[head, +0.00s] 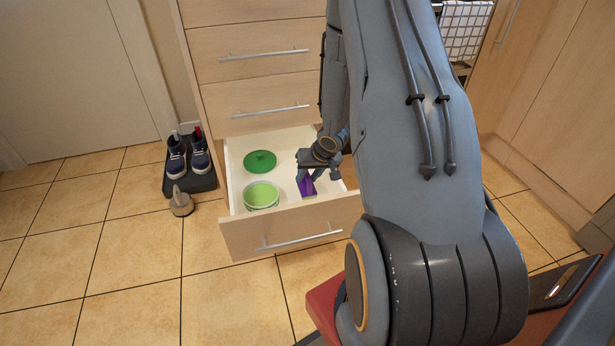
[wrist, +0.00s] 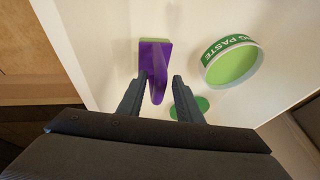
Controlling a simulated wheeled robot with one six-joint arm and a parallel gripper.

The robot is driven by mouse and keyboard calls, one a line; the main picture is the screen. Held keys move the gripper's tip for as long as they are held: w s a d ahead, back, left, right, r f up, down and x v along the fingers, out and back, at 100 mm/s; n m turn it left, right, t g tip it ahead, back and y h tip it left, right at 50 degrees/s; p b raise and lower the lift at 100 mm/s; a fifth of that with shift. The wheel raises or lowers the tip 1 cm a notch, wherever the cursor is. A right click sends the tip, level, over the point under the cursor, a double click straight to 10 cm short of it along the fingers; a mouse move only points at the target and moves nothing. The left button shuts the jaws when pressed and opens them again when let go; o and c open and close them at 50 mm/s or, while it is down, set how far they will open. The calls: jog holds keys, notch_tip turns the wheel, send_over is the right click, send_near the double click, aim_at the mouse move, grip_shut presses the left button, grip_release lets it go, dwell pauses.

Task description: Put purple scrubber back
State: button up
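The purple scrubber (head: 307,188) lies in the open bottom drawer (head: 240,238), towards its right side. In the wrist view the scrubber (wrist: 154,58) shows a purple body with a green edge, and its narrow handle reaches back between my fingers. My gripper (head: 306,174) is low over the drawer, pointing down. In the wrist view the gripper (wrist: 160,78) has its fingers apart, with the handle nearer the left finger and a gap at the right. The scrubber seems to rest on the drawer floor.
A green-and-white paste tub (head: 262,195) and a green lid (head: 260,162) share the drawer, left of the scrubber. Shoes (head: 188,155) on a dark mat and a small brown object (head: 181,201) stand on the floor left of it. Closed drawers (head: 262,95) rise behind.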

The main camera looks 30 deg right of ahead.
jog(key=p+v, duration=0.6)
jog(key=v, duration=0.6)
jog(key=shift+p, duration=0.4)
jog(key=shift+r, duration=0.1)
jog(key=s+a+r+n+g, duration=0.1)
jog(key=a+r+n, duration=0.1)
jog(key=a+r, duration=0.5)
jog(key=s+a+r+n+h, duration=0.1)
jog(key=a+r, duration=0.2)
jog(key=a, duration=0.7)
jog(key=s+a+r+n+g, duration=0.1)
jog(key=s+a+r+n, duration=0.1)
jog(key=a+r, duration=0.5)
jog(key=s+a+r+n+g, duration=0.1)
jog(key=s+a+r+n, duration=0.1)
jog(key=s+a, duration=0.7)
jog(key=s+a+r+n+g+y, duration=0.1)
jog(key=s+a+r+n+g, duration=0.1)
jog(key=s+a, duration=0.7)
jog(key=s+r+n, duration=0.1)
jog(key=s, duration=0.4)
jog(key=shift+r+n, duration=0.25)
jog(key=shift+n, duration=0.05)
